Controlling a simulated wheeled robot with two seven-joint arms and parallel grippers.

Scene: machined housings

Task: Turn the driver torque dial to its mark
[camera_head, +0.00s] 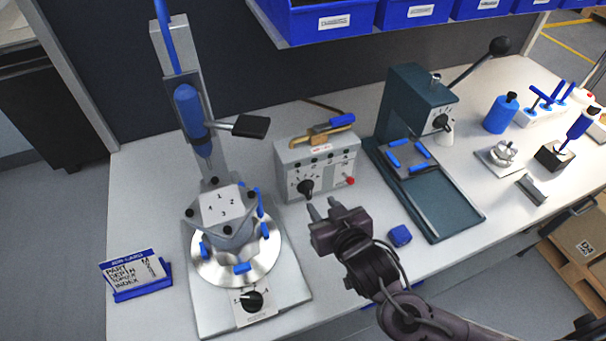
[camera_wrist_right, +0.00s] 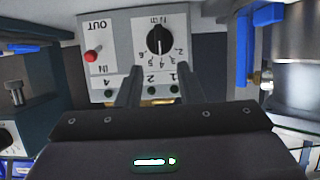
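The grey control box (camera_head: 318,164) stands on the bench, with a black dial (camera_head: 305,187) with a white pointer line at its lower left front and a red button at the lower right. In the right wrist view the dial (camera_wrist_right: 158,40) appears with numbers around it, upside down; its pointer runs roughly vertical in that picture. Which mark is the target I cannot tell. My right gripper (camera_head: 323,208) is in front of the box, close to the dial but apart from it. Its fingers (camera_wrist_right: 158,86) are spread and empty. My left gripper is not in view.
Left is a fixture (camera_head: 233,240) with a blue driver (camera_head: 188,108) on a column above it. A job card (camera_head: 132,272) stands at front left. Right are a green press (camera_head: 412,110) and a small blue block (camera_head: 400,235). Blue bins (camera_head: 330,20) hang above.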

